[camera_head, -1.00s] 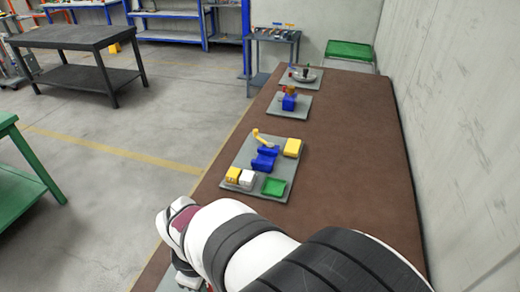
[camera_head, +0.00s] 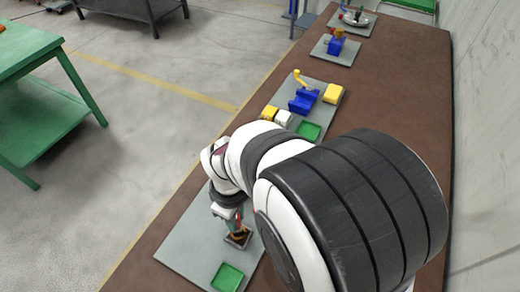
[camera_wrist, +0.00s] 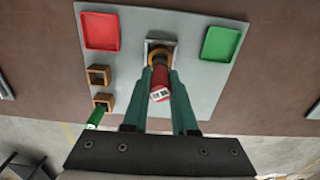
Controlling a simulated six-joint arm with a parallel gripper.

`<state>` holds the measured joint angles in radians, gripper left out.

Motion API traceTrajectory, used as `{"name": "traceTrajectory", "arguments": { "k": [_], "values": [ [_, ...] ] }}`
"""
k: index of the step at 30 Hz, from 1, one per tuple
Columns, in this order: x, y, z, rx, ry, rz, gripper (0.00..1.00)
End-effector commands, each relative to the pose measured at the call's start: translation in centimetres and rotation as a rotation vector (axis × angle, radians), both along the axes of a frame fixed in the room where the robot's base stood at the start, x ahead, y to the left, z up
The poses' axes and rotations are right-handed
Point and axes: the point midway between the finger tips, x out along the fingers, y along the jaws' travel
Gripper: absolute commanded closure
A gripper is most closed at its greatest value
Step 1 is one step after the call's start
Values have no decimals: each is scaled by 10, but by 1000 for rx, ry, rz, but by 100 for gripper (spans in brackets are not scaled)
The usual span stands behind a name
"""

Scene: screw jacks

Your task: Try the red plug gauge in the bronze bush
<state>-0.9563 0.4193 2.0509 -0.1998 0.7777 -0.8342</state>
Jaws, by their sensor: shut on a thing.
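My gripper (camera_wrist: 159,104) is shut on the red plug gauge (camera_wrist: 160,80), which has a white label. In the wrist view the gauge's far end overlaps the ring of the bronze bush (camera_wrist: 152,51); I cannot tell if it is inside the bore or just above it. The bush sits in a pale square block on a grey plate (camera_wrist: 200,90). In the head view my gripper (camera_head: 236,224) is low over the block (camera_head: 238,240), and the bush itself is mostly hidden. A green plug gauge (camera_wrist: 95,117) is at the lower of two brown holders (camera_wrist: 103,102).
A red tray (camera_wrist: 100,32) is left of the bush and a green tray (camera_wrist: 221,42) right of it in the wrist view. The other brown holder (camera_wrist: 98,75) stands left. Farther plates with blue and yellow fixtures (camera_head: 303,100) lie along the brown bench (camera_head: 395,75).

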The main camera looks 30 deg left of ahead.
Motion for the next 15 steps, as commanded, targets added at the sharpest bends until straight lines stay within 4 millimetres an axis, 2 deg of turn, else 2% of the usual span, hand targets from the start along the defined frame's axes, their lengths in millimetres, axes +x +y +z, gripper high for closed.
{"name": "traceTrajectory", "arguments": {
  "k": [15],
  "values": [
    [0, 0, -9, -1, 0, 1, 100]
  ]
}}
